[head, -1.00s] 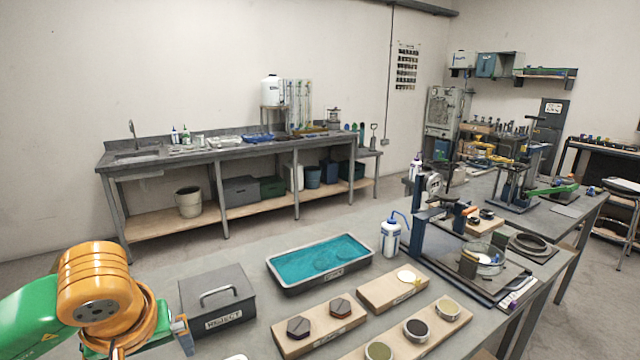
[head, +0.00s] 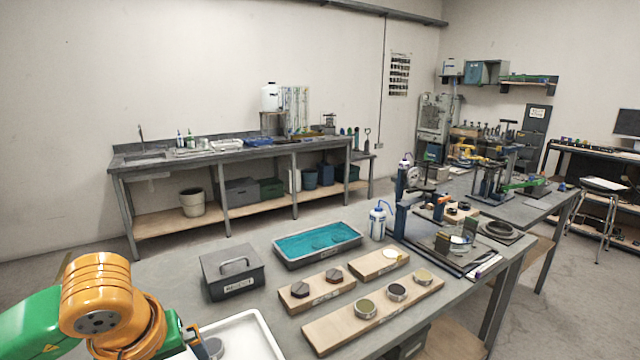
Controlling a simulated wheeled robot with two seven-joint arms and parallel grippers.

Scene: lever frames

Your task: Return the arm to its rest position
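My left arm, green and orange, comes in at the lower left. My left gripper (head: 192,338) shows only in part beside the orange wrist, and its fingertips are mostly hidden. It is close to the left side of a white tray (head: 262,340) at the front table edge. A grey round piece (head: 213,347) shows right beside the visible finger; I cannot tell whether they touch. My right gripper is not in view.
A grey reject box (head: 232,273) stands behind the tray. A teal-filled tray (head: 318,243), wooden blocks with round samples (head: 373,310), a wash bottle (head: 377,222) and a lever stand (head: 402,200) occupy the table. A sink bench (head: 240,150) runs along the wall.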

